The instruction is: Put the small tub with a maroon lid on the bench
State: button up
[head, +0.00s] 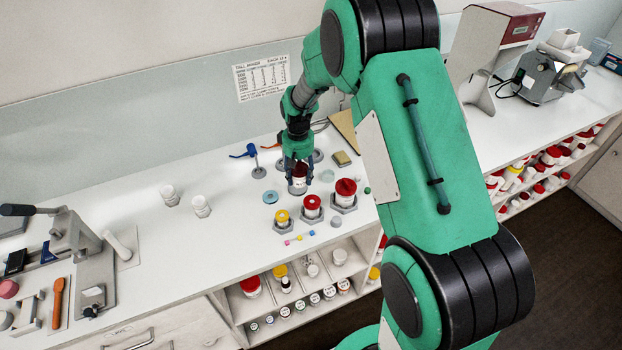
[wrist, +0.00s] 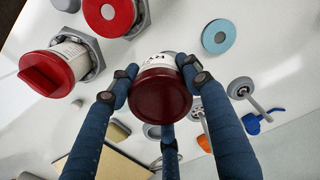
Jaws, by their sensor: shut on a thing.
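The small tub with a maroon lid (wrist: 160,95) is between the fingers of my gripper (wrist: 158,92) in the wrist view. Its white label with dark letters shows beyond the lid. In the head view, my gripper (head: 298,165) points down over the bench (head: 235,265), shut on the tub (head: 298,187). The tub looks upright. I cannot tell whether its base touches the bench or is a little above it.
Red-lidded tubs (head: 345,189) (head: 312,204) and a yellow-lidded tub (head: 282,218) stand in grey holders close by. A blue disc (head: 270,197) lies left of my gripper. White containers (head: 200,206) stand farther left, with clear bench between.

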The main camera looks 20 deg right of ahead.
notch_tip(320, 180, up, 3)
jog(key=n+p, duration=0.1)
jog(key=p, duration=0.1)
send_over(319, 195)
jog(key=shift+r, duration=0.1)
jog(key=shift+f, duration=3.1)
jog(key=shift+f, duration=0.1)
jog(key=shift+f, duration=1.75)
jog(key=shift+f, duration=0.15)
jog(key=o, duration=1.1)
jog(key=shift+c, duration=0.2)
